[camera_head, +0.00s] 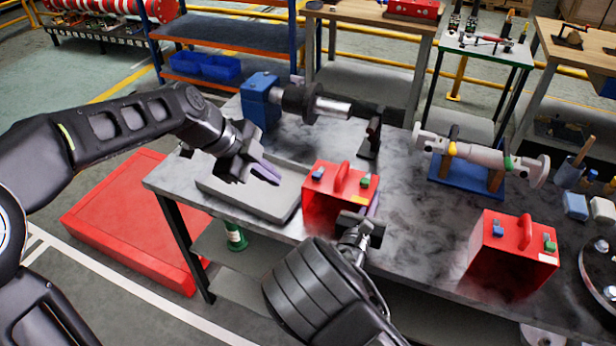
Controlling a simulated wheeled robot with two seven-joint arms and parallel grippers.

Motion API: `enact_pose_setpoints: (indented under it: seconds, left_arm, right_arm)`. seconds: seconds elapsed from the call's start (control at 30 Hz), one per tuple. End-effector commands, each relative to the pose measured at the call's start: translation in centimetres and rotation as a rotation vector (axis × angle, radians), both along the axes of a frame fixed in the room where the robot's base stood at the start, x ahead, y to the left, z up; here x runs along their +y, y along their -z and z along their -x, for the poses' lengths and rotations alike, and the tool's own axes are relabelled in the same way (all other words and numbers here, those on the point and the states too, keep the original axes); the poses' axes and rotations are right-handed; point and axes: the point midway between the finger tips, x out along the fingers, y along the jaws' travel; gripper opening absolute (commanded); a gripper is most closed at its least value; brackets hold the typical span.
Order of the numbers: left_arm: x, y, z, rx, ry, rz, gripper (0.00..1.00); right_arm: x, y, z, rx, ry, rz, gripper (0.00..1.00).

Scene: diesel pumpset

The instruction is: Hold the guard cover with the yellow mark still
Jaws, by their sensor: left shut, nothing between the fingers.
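The red guard cover with the yellow mark (326,204) stands upright on the grey workbench near its front edge. It has a red handle on top, a blue and a green block, and a small yellow patch at its right. My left gripper (268,172) is shut and empty, left of this cover and above a pale flat slab, apart from the cover. My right gripper (374,204) is at the cover's right front side. Its wrist hides part of the cover, and I cannot tell whether its fingers touch or grip it.
A second red cover (505,255) with a pale label stands further right. A shaft assembly with a blue block (261,103) lies behind, and a grey shaft on a blue stand (468,176) lies right. The pale slab (232,188) covers the bench's left. Bench space between the covers is clear.

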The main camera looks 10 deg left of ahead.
Motion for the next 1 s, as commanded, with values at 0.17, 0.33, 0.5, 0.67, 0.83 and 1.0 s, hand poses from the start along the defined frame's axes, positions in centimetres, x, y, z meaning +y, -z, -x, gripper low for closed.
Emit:
enact_pose_setpoints:
  seconds: [0.17, 0.33, 0.5, 0.67, 0.83, 1.0]
  left_arm:
    - [-0.7, -0.2, -1.0, -0.03, -0.043, 0.043, 0.0]
    - [-0.7, -0.2, -1.0, -0.03, -0.041, 0.04, 0.0]
    - [-0.8, -0.1, -1.1, -0.029, -0.04, 0.04, 0.0]
    - [-1.2, 0.7, -1.4, -0.027, -0.038, 0.04, 0.0]
    - [-2.4, 2.6, -2.2, -0.026, -0.038, 0.04, 0.0]
    - [-4.0, 5.3, -3.3, -0.024, -0.037, 0.039, 0.0]
  right_arm:
    - [-0.1, -0.1, 0.0, -0.001, 0.002, -0.001, 0.0]
    - [-0.1, -0.1, 0.0, -0.001, 0.002, -0.001, 0.0]
    - [-0.1, -0.1, 0.0, -0.001, 0.001, -0.001, 0.0]
    - [-0.1, -0.1, 0.0, -0.001, 0.001, -0.001, 0.0]
    - [0.0, -0.1, 0.0, -0.001, 0.001, -0.001, 0.0]
    - [0.0, -0.1, 0.0, -0.001, 0.001, -0.001, 0.0]
